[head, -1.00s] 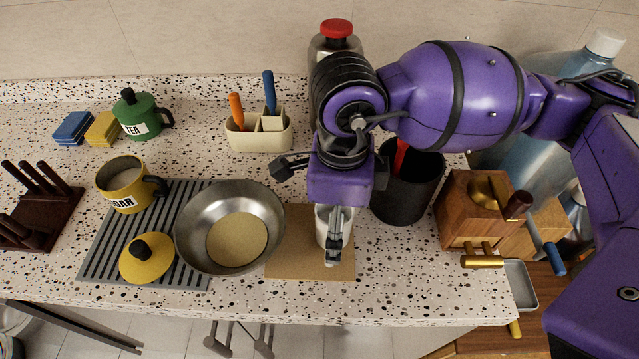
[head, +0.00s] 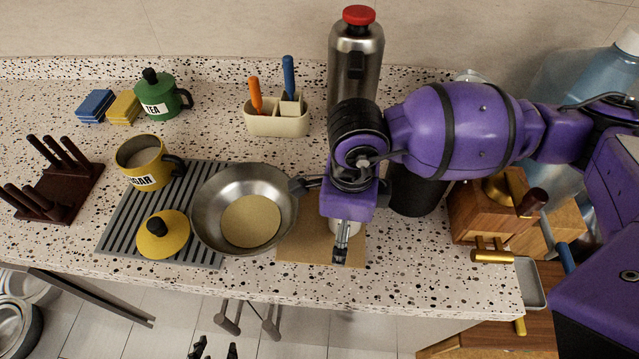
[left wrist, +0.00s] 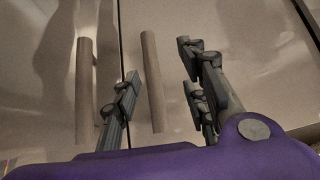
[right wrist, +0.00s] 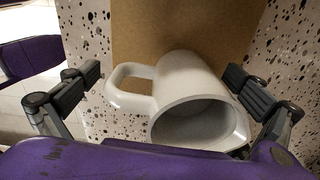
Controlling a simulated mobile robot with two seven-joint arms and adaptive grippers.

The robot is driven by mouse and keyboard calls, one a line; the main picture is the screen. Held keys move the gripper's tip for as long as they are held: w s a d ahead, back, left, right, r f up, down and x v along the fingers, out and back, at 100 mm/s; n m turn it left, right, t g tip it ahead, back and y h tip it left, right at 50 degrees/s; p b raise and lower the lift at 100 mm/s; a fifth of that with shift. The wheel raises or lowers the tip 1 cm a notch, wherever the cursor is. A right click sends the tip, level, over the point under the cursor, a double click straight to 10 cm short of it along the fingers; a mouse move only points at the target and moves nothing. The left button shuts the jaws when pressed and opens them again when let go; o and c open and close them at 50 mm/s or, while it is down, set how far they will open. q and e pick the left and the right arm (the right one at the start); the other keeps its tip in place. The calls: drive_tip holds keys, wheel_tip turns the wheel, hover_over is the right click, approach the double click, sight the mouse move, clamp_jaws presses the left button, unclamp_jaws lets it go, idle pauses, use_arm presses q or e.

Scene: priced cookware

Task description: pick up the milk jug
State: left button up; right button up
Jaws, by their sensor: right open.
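The white jug, probably the milk jug, stands out in the right wrist view (right wrist: 190,100), its mouth toward the camera and its handle at left. In the head view only a bit of the jug (head: 352,229) shows on the brown board, mostly hidden by my right gripper (head: 321,222). My right gripper (right wrist: 161,77) is open, with a finger on each side of the jug, and the jug looks free of them. My left gripper (left wrist: 160,65) is open and empty in front of cabinet doors; its tips show at the bottom of the head view (head: 216,348).
A steel pan (head: 205,208) lies just left of the right gripper, on the striped mat (head: 125,215). A steel bottle (head: 355,75) stands behind the right arm. A dark canister (head: 415,195) and a wooden grinder box (head: 478,210) are to the right. The counter's front edge is close.

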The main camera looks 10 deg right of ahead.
drive_tip(key=c, duration=1.5)
use_arm(q)
drive_tip(key=shift+s+f, duration=0.1)
drive_tip(key=shift+s, duration=0.25)
use_arm(e)
drive_tip(key=shift+c, duration=0.9)
